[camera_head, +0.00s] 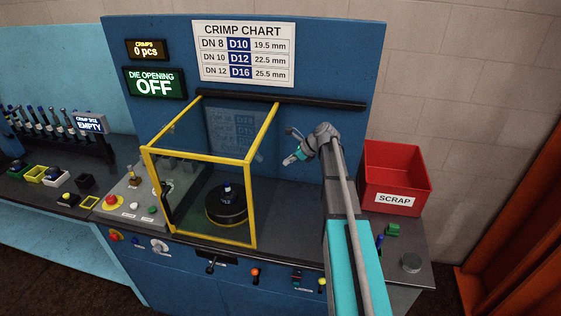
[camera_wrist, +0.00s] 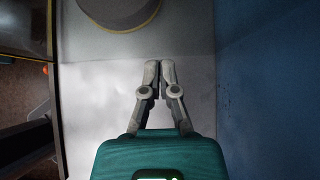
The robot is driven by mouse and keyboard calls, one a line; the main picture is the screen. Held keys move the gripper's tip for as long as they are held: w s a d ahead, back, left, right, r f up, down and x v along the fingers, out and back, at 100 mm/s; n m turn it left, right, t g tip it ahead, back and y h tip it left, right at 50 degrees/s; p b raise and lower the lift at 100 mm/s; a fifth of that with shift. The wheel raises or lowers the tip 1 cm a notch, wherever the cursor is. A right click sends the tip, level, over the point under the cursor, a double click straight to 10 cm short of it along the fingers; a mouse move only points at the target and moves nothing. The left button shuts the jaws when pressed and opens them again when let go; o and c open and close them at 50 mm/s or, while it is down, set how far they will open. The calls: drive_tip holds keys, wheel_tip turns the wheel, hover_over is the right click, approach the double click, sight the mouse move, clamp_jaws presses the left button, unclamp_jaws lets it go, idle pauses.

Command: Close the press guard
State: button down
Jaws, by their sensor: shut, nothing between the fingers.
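The press guard (camera_head: 251,205) is a clear box with a yellow frame. In the head view it stands around the round black die head (camera_head: 226,204), at the left part of the black rail (camera_head: 330,104). A black handle (camera_head: 167,203) is on its front left side. My gripper (camera_head: 288,160) is to the right of the guard, apart from it as far as I can tell. In the wrist view its two fingers (camera_wrist: 160,64) are together and empty, over a plain grey surface. A round dark part with a yellow edge (camera_wrist: 122,14) shows at the top there.
A red scrap bin (camera_head: 393,165) stands at the right. A control panel with a red button (camera_head: 111,202) is left of the guard. Small coloured blocks and a tool rack are farther left. The displays (camera_head: 154,84) read "0 pcs" and "OFF".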

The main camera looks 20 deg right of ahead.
drive_tip(key=p+v, duration=0.7)
drive_tip(key=v, duration=0.3)
drive_tip(key=shift+s, duration=0.15)
idle(0.5)
drive_tip(key=s+a+f+n+g+h+b, duration=0.2)
drive_tip(key=s+a+f+n, duration=0.4)
drive_tip(key=s+a+n, duration=0.4)
drive_tip(key=s+a+f+n+g+h+b, duration=0.2)
drive_tip(key=s+a+f+n+h+b, duration=0.3)
drive_tip(key=s+a+n, duration=0.5)
drive_tip(key=s+f+n, duration=0.1)
drive_tip(key=s+n, duration=0.1)
drive_tip(key=n, duration=0.2)
drive_tip(key=shift+s+a+f+g+h, duration=0.2)
drive_tip(key=shift+a+g+h, duration=0.1)
drive_tip(key=shift+h, duration=0.1)
idle(1.3)
